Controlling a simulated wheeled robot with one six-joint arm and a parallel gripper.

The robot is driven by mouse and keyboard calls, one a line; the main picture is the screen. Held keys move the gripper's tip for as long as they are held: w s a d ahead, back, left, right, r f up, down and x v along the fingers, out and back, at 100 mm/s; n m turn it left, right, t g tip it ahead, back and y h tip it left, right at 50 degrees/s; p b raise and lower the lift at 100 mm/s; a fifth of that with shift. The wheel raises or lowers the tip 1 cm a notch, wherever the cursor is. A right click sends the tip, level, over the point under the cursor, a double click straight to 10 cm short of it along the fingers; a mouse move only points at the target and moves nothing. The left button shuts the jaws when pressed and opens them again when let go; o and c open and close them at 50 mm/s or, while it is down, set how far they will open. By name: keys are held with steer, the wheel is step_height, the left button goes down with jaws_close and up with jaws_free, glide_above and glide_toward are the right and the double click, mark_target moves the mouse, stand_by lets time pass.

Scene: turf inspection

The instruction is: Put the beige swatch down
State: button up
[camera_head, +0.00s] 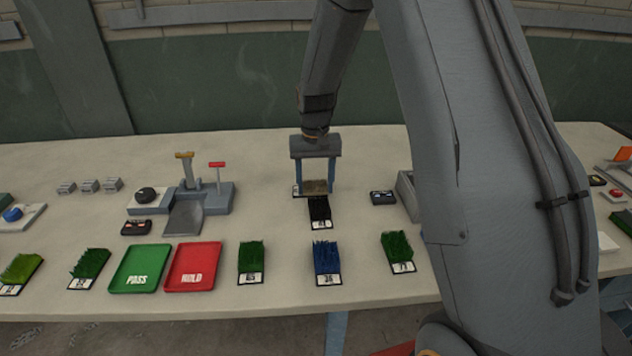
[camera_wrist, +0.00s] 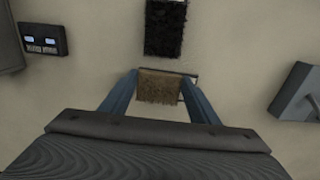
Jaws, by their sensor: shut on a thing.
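The beige swatch (camera_head: 315,187) is a small tan piece of turf, held between the blue fingers of my gripper (camera_head: 316,182). In the wrist view the swatch (camera_wrist: 159,86) spans the gap between the fingertips of my gripper (camera_wrist: 158,88), which is shut on it. In the head view it shows just behind a black swatch (camera_head: 319,210) on the table. The black swatch also shows in the wrist view (camera_wrist: 165,28), apart from the beige one. I cannot tell whether the beige swatch touches the table (camera_head: 370,265).
Green PASS (camera_head: 137,282) and red HOLD (camera_head: 190,281) trays lie at the front left. A blue swatch (camera_head: 326,258) and green swatches (camera_head: 251,257) (camera_head: 397,247) line the front. A small black device (camera_head: 382,197) lies right of my gripper, and a grey device (camera_head: 205,195) stands left.

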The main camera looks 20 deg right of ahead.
steer(key=shift+f, duration=0.1)
steer(key=o, duration=1)
